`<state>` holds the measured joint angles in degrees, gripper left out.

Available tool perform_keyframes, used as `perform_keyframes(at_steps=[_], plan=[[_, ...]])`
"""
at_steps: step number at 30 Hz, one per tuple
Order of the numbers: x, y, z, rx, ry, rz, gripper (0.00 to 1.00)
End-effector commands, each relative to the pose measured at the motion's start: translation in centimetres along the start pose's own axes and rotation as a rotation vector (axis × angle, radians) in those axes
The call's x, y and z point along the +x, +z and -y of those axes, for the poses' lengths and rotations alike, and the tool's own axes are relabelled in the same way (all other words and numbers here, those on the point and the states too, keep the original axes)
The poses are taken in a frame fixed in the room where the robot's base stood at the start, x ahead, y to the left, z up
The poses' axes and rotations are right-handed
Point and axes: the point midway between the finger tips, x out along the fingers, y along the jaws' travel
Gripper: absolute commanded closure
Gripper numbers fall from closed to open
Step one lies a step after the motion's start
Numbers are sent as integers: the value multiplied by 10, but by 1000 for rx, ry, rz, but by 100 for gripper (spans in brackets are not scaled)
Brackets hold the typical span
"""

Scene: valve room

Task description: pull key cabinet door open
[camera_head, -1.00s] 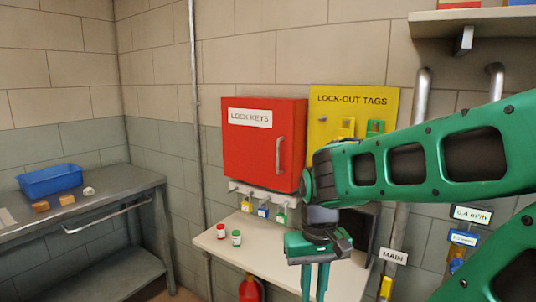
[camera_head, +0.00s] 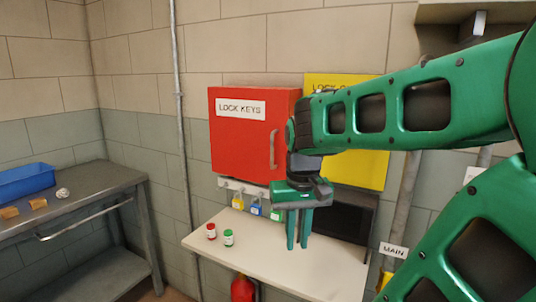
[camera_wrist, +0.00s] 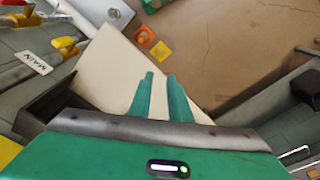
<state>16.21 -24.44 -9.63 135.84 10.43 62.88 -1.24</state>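The red key cabinet (camera_head: 238,140), labelled LOCK KEYS, hangs on the wall. Its door looks shut, with a grey upright bar handle (camera_head: 272,150) near the door's right edge. My gripper (camera_head: 297,245) points down in front of the wall, below and to the right of the handle and apart from it. Its two green fingers are parted with a narrow empty gap, which also shows in the wrist view (camera_wrist: 160,78). My arm hides part of the cabinet's right side. The cabinet is not seen in the wrist view.
A pale shelf table (camera_head: 270,265) below the cabinet holds a red can (camera_head: 211,231) and a green can (camera_head: 228,238). Padlocks (camera_head: 256,208) hang under the cabinet. A yellow tag board (camera_head: 372,170) is partly behind my arm. A bench (camera_head: 90,195) with a blue bin (camera_head: 25,181) stands left.

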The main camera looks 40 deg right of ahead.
Motion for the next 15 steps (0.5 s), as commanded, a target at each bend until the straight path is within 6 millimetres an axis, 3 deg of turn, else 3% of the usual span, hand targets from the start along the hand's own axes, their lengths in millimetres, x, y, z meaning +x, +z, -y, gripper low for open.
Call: perform_keyframes(at_steps=[1, 3, 9, 15], plan=[[-22, -30, 1, 13, 6, -34, 83], [-52, -69, 4, 25, 11, -81, 83], [-133, -165, 11, 47, 14, -201, 83], [-187, -224, 14, 60, 6, -282, 83]])
